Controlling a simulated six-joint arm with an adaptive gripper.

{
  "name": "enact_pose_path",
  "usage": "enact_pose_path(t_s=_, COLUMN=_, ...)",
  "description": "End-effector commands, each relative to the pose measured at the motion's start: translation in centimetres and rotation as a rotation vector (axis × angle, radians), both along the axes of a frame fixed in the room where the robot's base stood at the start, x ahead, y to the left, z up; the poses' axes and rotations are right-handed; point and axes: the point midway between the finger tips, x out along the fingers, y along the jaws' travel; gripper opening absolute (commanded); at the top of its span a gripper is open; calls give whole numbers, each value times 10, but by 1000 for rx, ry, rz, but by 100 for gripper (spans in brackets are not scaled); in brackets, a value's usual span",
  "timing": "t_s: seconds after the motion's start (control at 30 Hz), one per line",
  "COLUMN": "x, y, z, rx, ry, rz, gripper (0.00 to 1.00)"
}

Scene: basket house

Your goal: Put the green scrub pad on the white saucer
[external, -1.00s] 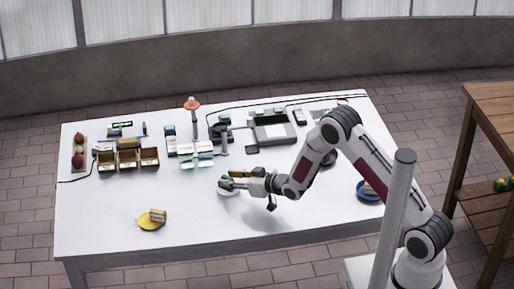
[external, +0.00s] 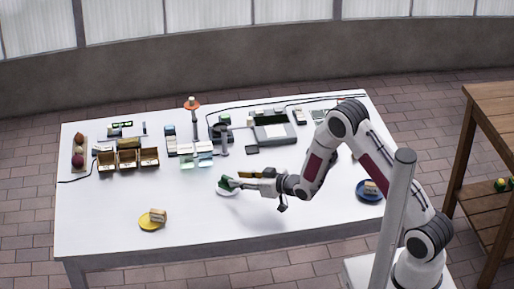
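The green scrub pad (external: 225,182) is at the tips of my gripper (external: 232,183), near the middle of the table. My gripper points left and appears shut on the pad. The white saucer (external: 226,193) lies directly below the pad and is partly covered by it and the gripper. I cannot tell whether the pad touches the saucer.
A yellow saucer (external: 146,226) with a small block stands at the front left, and a blue saucer (external: 366,197) at the right. Wooden boxes (external: 128,166), small goods and a scale-like device (external: 274,132) fill the back. The front middle of the white table (external: 210,232) is clear.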

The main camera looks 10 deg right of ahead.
Motion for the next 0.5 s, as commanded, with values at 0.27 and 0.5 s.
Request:
enact_pose_path(t_s=0.27, x=-20, y=-20, z=11, rx=0, ry=0, rz=0, gripper=30)
enact_pose_path(t_s=0.5, x=-36, y=-37, z=19, rx=1, ry=0, rz=-1, gripper=30)
